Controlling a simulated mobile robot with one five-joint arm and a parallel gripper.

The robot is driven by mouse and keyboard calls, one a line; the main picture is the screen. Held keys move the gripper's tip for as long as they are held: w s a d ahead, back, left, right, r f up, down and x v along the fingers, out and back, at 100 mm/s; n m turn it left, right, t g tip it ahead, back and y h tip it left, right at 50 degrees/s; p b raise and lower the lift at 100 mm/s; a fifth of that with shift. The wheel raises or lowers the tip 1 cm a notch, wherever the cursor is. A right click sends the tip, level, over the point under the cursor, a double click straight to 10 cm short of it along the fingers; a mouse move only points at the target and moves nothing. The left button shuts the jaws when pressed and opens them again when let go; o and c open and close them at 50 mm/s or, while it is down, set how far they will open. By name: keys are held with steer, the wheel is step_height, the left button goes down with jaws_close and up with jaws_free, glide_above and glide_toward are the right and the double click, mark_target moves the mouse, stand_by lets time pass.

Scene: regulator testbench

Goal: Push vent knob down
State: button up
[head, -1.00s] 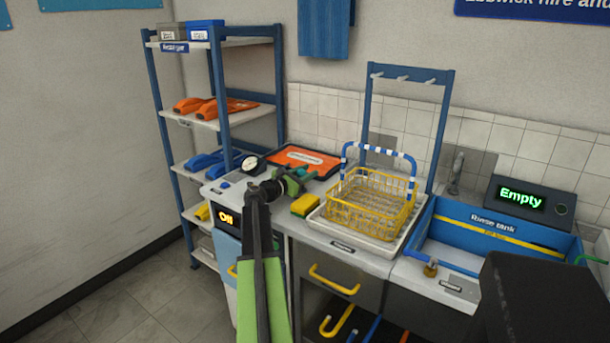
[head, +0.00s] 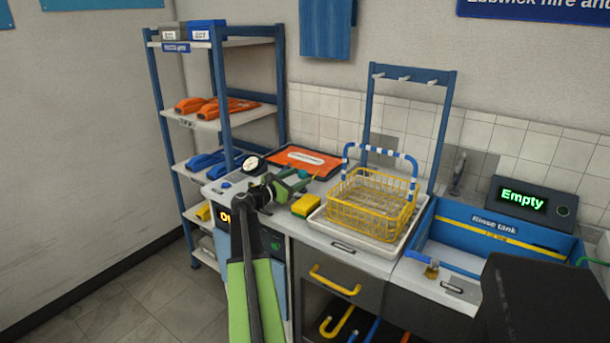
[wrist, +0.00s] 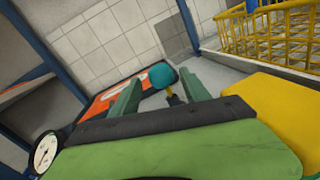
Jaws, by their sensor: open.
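A round teal knob (wrist: 162,76) on a short, thin brass-coloured stem shows in the wrist view, between and just beyond my fingertips. I cannot tell whether the fingers touch it. I take it for the vent knob, though no label shows. My green gripper (wrist: 160,80) is open, with one finger on each side of the knob in that picture. In the head view my gripper (head: 292,186) is over the left part of the counter, and the knob is hard to make out there.
A round pressure gauge (head: 253,164) stands left of my gripper. An orange-topped tray (head: 300,160) lies behind it. A yellow sponge-like block (head: 305,206) and a yellow wire basket (head: 370,205) are close on the right. A blue button-like piece (head: 225,184) sits at the counter's left end.

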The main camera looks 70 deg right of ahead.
steer(key=v, duration=1.2)
steer(key=shift+w+a, duration=0.1)
steer(key=shift+a, duration=0.15)
